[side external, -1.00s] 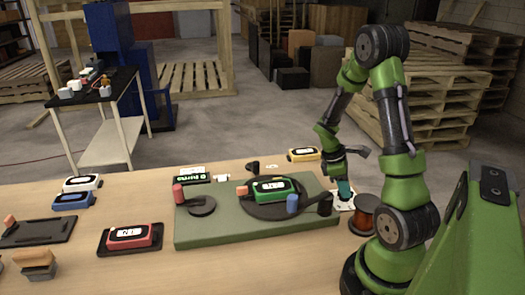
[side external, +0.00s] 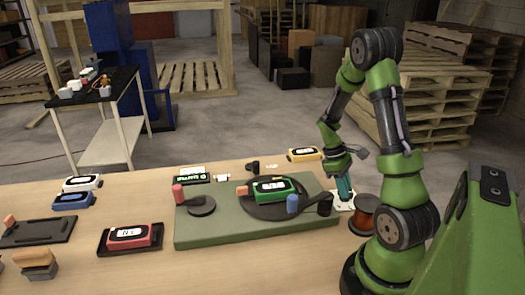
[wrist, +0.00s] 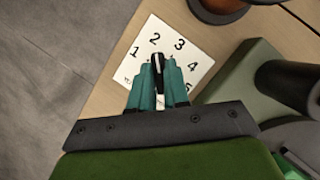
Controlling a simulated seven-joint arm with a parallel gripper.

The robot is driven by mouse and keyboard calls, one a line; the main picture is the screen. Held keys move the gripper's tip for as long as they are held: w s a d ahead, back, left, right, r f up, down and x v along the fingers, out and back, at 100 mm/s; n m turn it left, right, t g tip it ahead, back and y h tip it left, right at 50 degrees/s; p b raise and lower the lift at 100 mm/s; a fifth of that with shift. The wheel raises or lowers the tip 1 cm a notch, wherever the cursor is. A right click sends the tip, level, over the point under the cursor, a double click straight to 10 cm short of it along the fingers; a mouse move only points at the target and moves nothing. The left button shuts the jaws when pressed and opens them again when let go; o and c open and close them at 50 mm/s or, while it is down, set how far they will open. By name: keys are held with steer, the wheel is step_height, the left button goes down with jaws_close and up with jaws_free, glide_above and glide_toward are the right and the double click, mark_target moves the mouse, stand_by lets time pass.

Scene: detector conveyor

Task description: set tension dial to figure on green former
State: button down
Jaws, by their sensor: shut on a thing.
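The tension dial is a white square plate (wrist: 190,50) printed with black figures; 1, 2, 3 and 4 are clear, others are partly hidden by my fingers. Its black knob (wrist: 157,65) with a white mark stands between the teal fingers of my gripper (wrist: 157,77), which is shut on it. The exact figure the mark points to is unclear. In the side view my gripper (side external: 344,190) reaches down onto the dial plate (side external: 337,206). The green former (side external: 266,195) sits on a dark round plate, its white label (side external: 270,186) too small to read surely.
A copper-coloured spool (side external: 365,212) stands close right of the dial. A red former (side external: 128,236), a yellow one (side external: 304,154) and others lie around.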

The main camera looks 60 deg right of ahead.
steer(key=c, duration=1.1)
jaws_free()
steer(key=shift+r, duration=0.1)
steer(key=v, duration=1.6)
steer(key=shift+r, duration=0.4)
steer(key=shift+w, duration=0.1)
